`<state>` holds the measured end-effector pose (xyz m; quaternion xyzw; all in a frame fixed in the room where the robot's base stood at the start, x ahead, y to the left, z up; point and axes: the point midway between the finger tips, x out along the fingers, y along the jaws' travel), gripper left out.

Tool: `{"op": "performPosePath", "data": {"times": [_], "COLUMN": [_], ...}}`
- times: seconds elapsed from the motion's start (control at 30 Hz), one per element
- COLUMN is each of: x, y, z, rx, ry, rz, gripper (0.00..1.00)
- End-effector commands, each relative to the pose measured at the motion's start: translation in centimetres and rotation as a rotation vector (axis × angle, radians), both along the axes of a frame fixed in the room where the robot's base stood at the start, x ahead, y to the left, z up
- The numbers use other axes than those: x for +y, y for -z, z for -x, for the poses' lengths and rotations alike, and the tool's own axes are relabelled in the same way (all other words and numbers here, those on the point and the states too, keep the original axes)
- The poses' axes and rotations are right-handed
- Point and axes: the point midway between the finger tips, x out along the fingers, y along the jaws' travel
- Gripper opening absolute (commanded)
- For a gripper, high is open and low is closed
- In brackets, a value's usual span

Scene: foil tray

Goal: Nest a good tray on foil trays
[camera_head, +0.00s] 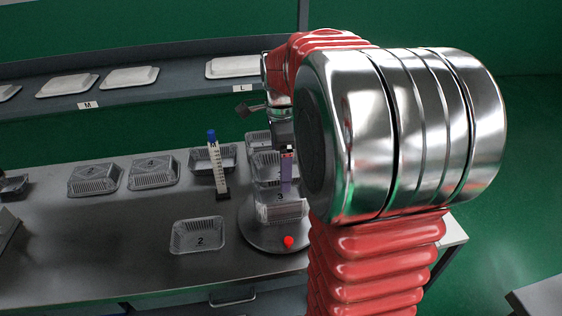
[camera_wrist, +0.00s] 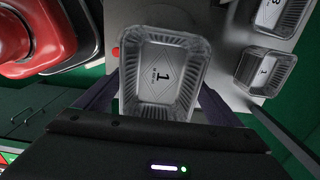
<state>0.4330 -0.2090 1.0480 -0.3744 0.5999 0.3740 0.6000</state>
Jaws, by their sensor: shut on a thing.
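My gripper (camera_head: 287,186) is shut on a clear foil tray marked 1 (camera_wrist: 160,78). In the wrist view, its dark fingers lie along both sides of the tray, which faces the camera open and looks empty. In the head view, a clear tray (camera_head: 281,212) sits just below the fingers above a round grey base (camera_head: 262,238) with a red knob (camera_head: 288,242). I cannot tell there whether it is the held tray. A tray marked 2 (camera_head: 197,236) lies alone on the table to the left.
A dark tray (camera_head: 228,157) is behind a blue-topped scale post (camera_head: 213,165). Pale trays (camera_head: 130,77) line a back shelf.

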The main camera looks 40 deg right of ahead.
Motion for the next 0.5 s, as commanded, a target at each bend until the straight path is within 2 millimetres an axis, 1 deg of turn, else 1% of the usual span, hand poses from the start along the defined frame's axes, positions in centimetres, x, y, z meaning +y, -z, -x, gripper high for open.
{"op": "performPosePath", "data": {"times": [0.5], "x": [0.0], "y": [3.6], "z": [0.1], "rx": [0.001], "ry": [0.001], "rz": [0.0], "gripper": [0.68]}}
